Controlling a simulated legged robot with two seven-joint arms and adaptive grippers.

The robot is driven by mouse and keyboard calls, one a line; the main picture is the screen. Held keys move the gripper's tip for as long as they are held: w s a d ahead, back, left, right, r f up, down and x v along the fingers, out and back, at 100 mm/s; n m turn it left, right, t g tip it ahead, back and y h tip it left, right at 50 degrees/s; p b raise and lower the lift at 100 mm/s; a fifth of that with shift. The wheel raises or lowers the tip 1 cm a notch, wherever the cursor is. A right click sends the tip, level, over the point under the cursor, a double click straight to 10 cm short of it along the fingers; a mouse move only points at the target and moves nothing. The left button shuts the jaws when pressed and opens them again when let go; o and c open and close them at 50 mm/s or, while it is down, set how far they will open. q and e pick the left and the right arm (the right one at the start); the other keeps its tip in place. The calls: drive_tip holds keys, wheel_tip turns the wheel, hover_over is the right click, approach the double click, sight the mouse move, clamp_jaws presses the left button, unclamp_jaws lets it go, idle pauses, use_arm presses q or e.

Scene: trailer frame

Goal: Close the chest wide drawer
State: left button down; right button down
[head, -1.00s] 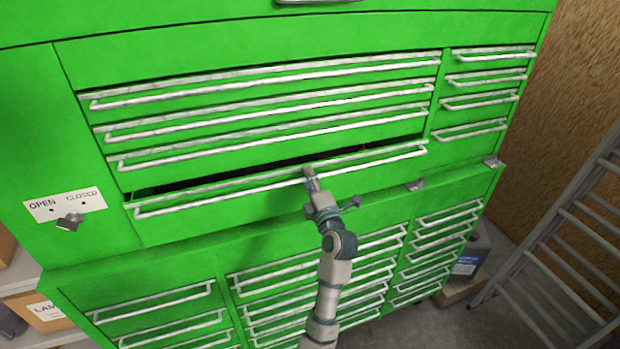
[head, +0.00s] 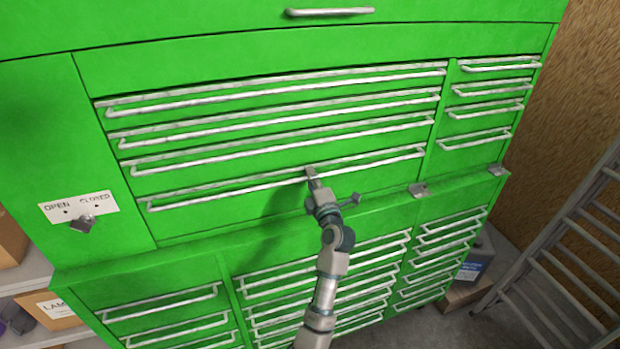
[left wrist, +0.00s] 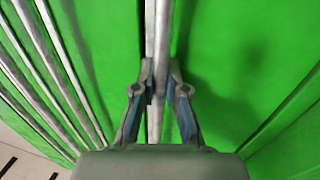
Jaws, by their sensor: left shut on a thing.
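The green chest fills most of the head view. Its wide drawer (head: 240,210), the lowest of the long drawers in the upper part, sits flush with the chest front, with no dark gap showing above it. Its long metal handle (head: 230,194) runs across its top edge. My left gripper (head: 312,176) is at this handle, right of its middle. In the left wrist view my left gripper (left wrist: 158,92) has its two fingers shut on the handle (left wrist: 155,40), one on each side. My right gripper is not in view.
A lock plate marked OPEN and CLOSED (head: 78,207) with a key is on the chest's left side. A ladder (head: 560,250) leans at the right by the wooden wall. Boxes (head: 50,308) stand on a shelf at the lower left.

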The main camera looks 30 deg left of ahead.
use_arm(q)
drive_tip(key=shift+w+d+f, duration=0.1)
drive_tip(key=shift+d+f, duration=0.05)
drive_tip(key=shift+f, duration=0.05)
drive_tip(key=c, duration=1.4)
unclamp_jaws()
drive_tip(key=shift+o, duration=1)
drive_tip(key=shift+w+d, duration=0.1)
drive_tip(key=shift+w, duration=0.1)
drive_tip(key=shift+w+d, duration=0.1)
drive_tip(key=shift+d, duration=0.05)
drive_tip(key=shift+d, duration=0.1)
drive_tip(key=v, duration=0.7)
drive_tip(key=shift+d, duration=0.25)
drive_tip(key=shift+a+f, duration=0.15)
